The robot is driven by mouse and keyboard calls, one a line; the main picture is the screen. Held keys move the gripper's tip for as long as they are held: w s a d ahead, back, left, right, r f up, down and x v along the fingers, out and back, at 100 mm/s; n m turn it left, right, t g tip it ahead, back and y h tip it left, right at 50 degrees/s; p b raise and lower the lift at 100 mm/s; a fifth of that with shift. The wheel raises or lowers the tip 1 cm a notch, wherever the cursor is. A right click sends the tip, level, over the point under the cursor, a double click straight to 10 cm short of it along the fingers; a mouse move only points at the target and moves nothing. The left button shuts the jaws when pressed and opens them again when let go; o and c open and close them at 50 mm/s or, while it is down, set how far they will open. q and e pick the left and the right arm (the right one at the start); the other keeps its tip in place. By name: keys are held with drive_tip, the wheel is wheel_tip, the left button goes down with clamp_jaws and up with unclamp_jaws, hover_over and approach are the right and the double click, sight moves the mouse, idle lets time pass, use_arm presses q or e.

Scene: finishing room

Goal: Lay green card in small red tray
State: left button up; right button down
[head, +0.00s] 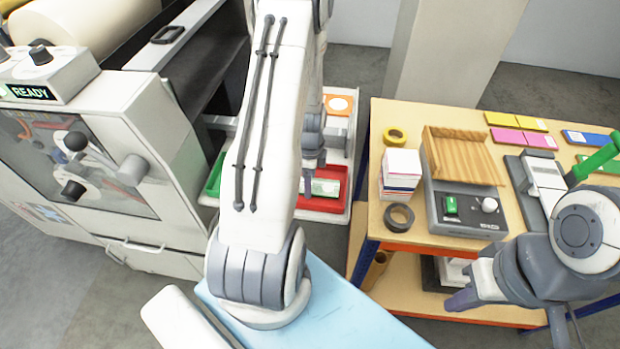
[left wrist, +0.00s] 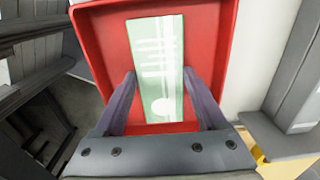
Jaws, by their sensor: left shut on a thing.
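The green card (left wrist: 157,65) is pale green with white marks. My left gripper (left wrist: 160,85) is shut on it, one finger at each long edge. The card is over the small red tray (left wrist: 103,40), within its walls; I cannot tell whether it touches the floor. In the head view the card (head: 325,187) shows at the red tray (head: 322,205), below my left gripper (head: 313,160), partly hidden by my left arm. My right gripper (head: 468,297) is beside the wooden table, away from the card; its opening is unclear.
The table (head: 375,215) at right holds tape rolls, a stack of cards (head: 401,172), a wooden jogger (head: 460,155), coloured cards and a green-handled tool (head: 592,160). A large machine (head: 150,120) stands left.

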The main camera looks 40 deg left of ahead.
use_arm(q)
drive_tip(key=shift+f, duration=0.2)
drive_tip(key=o, duration=1.3)
drive_tip(key=shift+c, duration=0.2)
drive_tip(key=shift+r, duration=0.1)
drive_tip(key=shift+r, duration=0.25)
drive_tip(key=shift+w+r, duration=0.1)
drive_tip(key=shift+r, duration=0.15)
wheel_tip(320, 180, up, 11)
drive_tip(key=b, duration=0.2)
drive_tip(key=shift+r+b, duration=0.2)
drive_tip(key=shift+b, duration=0.15)
